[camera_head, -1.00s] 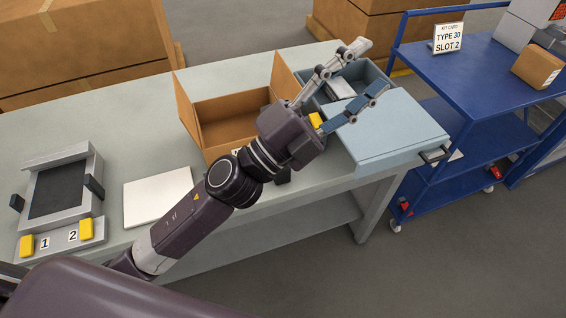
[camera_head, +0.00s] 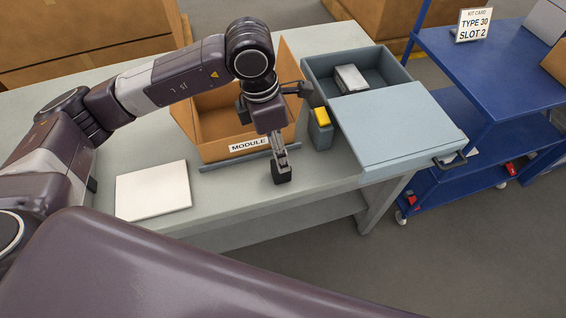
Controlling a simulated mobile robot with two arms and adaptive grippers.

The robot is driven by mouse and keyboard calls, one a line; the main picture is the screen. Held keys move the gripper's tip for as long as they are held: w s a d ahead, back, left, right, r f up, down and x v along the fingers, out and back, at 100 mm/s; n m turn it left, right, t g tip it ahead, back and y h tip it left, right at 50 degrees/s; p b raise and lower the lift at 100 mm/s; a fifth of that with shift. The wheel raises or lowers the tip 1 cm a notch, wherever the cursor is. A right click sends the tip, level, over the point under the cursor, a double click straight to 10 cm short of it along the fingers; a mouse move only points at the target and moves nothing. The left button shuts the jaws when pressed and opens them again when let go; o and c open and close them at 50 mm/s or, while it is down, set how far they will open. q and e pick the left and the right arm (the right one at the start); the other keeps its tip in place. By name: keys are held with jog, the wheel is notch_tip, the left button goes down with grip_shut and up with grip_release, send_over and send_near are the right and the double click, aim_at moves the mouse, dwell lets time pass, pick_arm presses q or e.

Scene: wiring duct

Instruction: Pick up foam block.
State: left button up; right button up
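A small pale block (camera_head: 350,77), which looks like the foam block, lies in the open part of the grey-blue bin (camera_head: 312,72) at the back right of the bench. I cannot confirm from its look that it is foam. My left gripper (camera_head: 293,132) is in front of the cardboard box, left of the bin and apart from the pale block. Its fingers are spread wide, one pointing down towards the bench front and one out to the right, with nothing between them. My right gripper is not in view.
A cardboard box (camera_head: 211,139) labelled MODULE stands behind my gripper. A grey holder with a yellow top (camera_head: 321,117) stands beside the bin, close to my gripper. A light blue lid (camera_head: 395,130) covers the bin's front. A white plate (camera_head: 153,190) lies left; a blue cart (camera_head: 480,75) stands right.

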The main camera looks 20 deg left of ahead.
pick_arm(q)
jog(key=shift+w+a+f, duration=0.15)
jog(key=shift+a, duration=0.25)
jog(key=shift+f, duration=0.35)
jog(key=f+p, duration=0.1)
jog(key=f, duration=0.2)
jog(key=d+f+p, duration=0.1)
jog(key=f+p, duration=0.1)
jog(key=f, duration=0.1)
jog(key=shift+d, duration=0.15)
jog(key=shift+w+f, duration=0.1)
jog(key=shift+f, duration=0.2)
jog(key=c, duration=0.9)
